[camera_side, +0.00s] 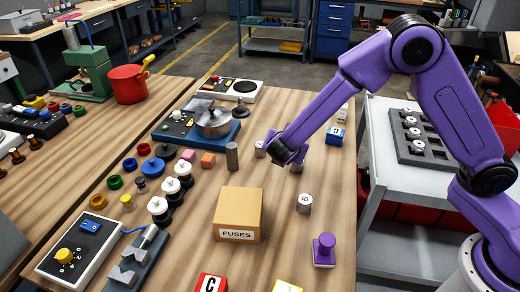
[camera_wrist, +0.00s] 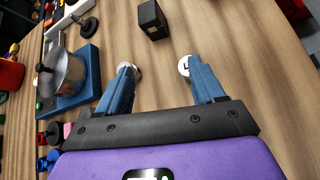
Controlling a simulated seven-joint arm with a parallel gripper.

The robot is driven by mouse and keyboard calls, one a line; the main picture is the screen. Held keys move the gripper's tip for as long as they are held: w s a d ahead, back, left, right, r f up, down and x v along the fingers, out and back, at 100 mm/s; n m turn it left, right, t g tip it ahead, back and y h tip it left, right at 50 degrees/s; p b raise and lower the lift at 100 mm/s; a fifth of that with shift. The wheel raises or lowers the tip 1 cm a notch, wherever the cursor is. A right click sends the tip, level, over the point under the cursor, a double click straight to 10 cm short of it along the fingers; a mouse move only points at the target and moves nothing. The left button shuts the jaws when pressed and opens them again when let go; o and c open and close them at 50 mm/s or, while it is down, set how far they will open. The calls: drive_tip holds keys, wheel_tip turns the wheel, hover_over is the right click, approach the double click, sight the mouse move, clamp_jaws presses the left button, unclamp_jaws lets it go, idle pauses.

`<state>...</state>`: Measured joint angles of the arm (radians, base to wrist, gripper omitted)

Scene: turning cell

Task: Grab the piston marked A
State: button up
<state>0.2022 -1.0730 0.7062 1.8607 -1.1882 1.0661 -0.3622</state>
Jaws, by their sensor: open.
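My gripper (camera_side: 287,150) is low over the wooden table in the side view, its fingers spread and nothing between them. In the wrist view, the fingers (camera_wrist: 157,70) show a clear gap. A third metal piston (camera_side: 304,203) with a dark mark stands nearer the front. In the wrist view, a pale round top (camera_wrist: 185,66) with a dark mark is beside the right finger, and another pale top (camera_wrist: 131,68) is partly covered by the left finger. I cannot read an A on any.
A blue machine with a metal pot (camera_side: 213,122) is to the left. A dark block (camera_wrist: 152,20) lies ahead in the wrist view.

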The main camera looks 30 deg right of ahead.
sight(260, 146)
drive_tip(key=w+a+f+n+t, duration=0.1)
drive_tip(key=w+f+n, duration=0.1)
drive_tip(key=w+a+f+n+t, duration=0.1)
drive_tip(key=w+f, duration=0.1)
drive_tip(key=w, duration=0.1)
drive_tip(key=w+a+f+n+t, duration=0.1)
drive_tip(key=w+a+f+n, duration=0.1)
drive_tip(key=w, duration=0.1)
drive_tip(key=shift+f+n, duration=0.25)
drive_tip(key=shift+n, duration=0.05)
drive_tip(key=shift+r+x, duration=0.1)
drive_tip(key=shift+x, duration=1.75)
drive_tip(key=shift+r+x, duration=0.15)
drive_tip(key=shift+x, duration=1.65)
drive_tip(key=shift+d, duration=0.2)
drive_tip(key=c, duration=1.1)
